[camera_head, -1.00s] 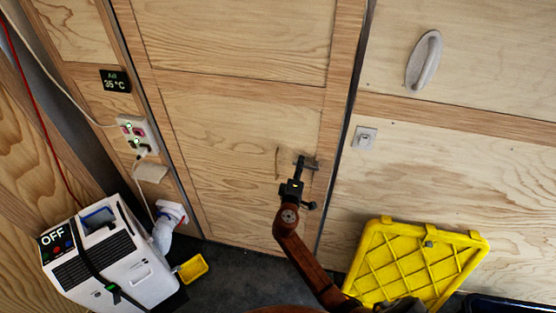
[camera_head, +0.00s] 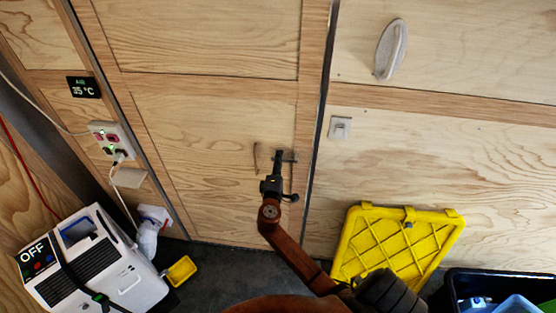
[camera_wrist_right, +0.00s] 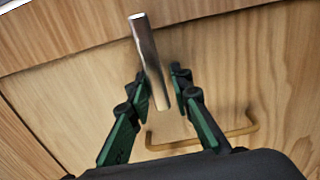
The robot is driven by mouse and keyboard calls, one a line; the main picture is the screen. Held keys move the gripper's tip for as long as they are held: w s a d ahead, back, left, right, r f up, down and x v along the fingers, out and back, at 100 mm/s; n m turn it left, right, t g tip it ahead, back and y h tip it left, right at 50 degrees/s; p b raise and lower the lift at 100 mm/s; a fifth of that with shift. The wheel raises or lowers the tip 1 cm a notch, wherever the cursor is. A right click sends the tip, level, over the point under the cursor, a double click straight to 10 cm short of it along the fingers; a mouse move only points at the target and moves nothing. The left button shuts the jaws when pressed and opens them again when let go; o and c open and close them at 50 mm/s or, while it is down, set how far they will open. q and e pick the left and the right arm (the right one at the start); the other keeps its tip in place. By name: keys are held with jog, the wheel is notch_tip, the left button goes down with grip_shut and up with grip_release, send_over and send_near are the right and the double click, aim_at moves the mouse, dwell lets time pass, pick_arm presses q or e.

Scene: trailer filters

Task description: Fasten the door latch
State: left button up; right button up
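The door (camera_head: 210,130) is a pale wooden panel that stands in line with the wall in the head view. In the right wrist view the bar (camera_wrist_right: 149,55) passes between the fingertips of my right gripper (camera_wrist_right: 160,76). My left gripper is not in view.
A thin brass pull (camera_head: 256,157) is left of the latch; a wall switch (camera_head: 340,128) and grey handle (camera_head: 391,50) are right. A yellow lid (camera_head: 398,245) leans on the wall beside a dark crate (camera_head: 455,285). A white cooler unit (camera_head: 125,280) and yellow tray (camera_head: 181,270) stand left.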

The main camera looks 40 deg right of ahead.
jog(key=shift+o, duration=1.1)
jog(key=shift+r, duration=0.1)
jog(key=v, duration=1.2)
